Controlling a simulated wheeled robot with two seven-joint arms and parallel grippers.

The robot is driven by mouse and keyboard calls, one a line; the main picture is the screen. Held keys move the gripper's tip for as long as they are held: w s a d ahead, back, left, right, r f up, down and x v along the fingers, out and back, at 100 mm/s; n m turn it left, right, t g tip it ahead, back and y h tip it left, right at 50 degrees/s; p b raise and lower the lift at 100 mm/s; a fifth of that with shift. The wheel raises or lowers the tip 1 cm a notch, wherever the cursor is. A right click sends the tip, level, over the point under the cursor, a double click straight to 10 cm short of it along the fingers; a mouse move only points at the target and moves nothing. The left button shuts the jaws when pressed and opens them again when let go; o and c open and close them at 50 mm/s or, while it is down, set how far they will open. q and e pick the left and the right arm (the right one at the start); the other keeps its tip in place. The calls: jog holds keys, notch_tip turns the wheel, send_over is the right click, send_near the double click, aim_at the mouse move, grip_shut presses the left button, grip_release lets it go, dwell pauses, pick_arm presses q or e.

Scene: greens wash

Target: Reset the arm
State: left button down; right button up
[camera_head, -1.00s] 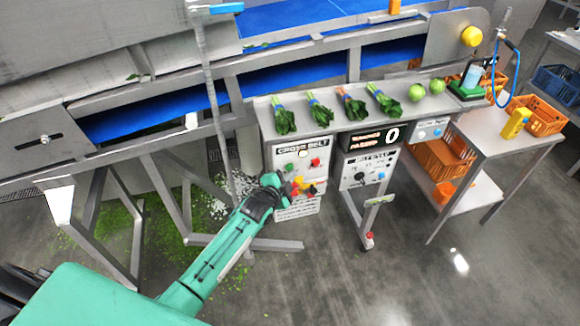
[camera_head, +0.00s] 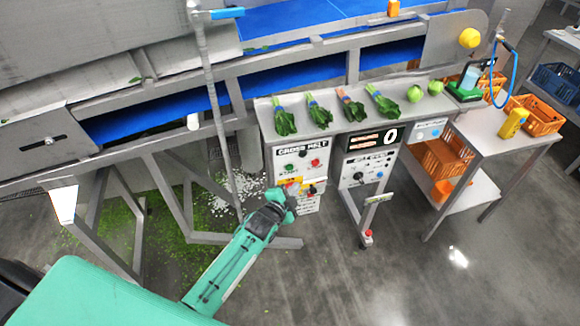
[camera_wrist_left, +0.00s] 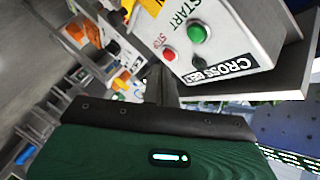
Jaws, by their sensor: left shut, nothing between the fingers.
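My left arm comes in from the bottom left in the head view. Its left gripper (camera_head: 293,190) is in front of the lower part of the CROSS BELT control box (camera_head: 302,158) and partly covers a yellow patch there. The gripper is shut with nothing in it. In the left wrist view the dark fingers (camera_wrist_left: 161,85) show beyond my green wrist housing, apart from the box face. The box (camera_wrist_left: 215,35) shows there with a green button (camera_wrist_left: 200,33), a red button (camera_wrist_left: 168,55) and a dark button. My right gripper is in neither view.
Bunches of greens (camera_head: 319,113) and green heads (camera_head: 414,93) lie on the shelf above the boxes. A second control box (camera_head: 366,172) stands to the right. A side table (camera_head: 487,128) holds a yellow object and an orange crate (camera_head: 540,116). Frame legs (camera_head: 168,195) stand left of my arm.

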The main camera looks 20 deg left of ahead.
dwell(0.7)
pick_arm(q)
jog(key=s+a+f+n+g, duration=0.1)
jog(key=s+f+n+g, duration=0.1)
jog(key=s+f, duration=0.7)
jog(key=s+a+f+n+g+y+b, duration=0.1)
jog(key=s+f+n+g, duration=0.3)
jog(key=f, duration=0.8)
jog(key=s+a+f+g, duration=0.1)
jog(key=s+a+f, duration=0.1)
jog(key=s+f, duration=0.7)
jog(key=s+a+f+n+g, duration=0.1)
jog(key=s+f+g, duration=0.1)
jog(key=s+f, duration=0.4)
jog(key=s+a+f+n+g+y, duration=0.1)
jog(key=s+f, duration=0.5)
jog(key=s, duration=1)
jog(key=s+a+f+n+g+b, duration=0.1)
jog(key=s+f+n+g, duration=0.2)
jog(key=s, duration=0.9)
notch_tip(320, 180, down, 4)
jog(key=shift+a+r+g+y, duration=0.15)
jog(key=shift+r+g+y, duration=0.15)
jog(key=shift+g, duration=0.3)
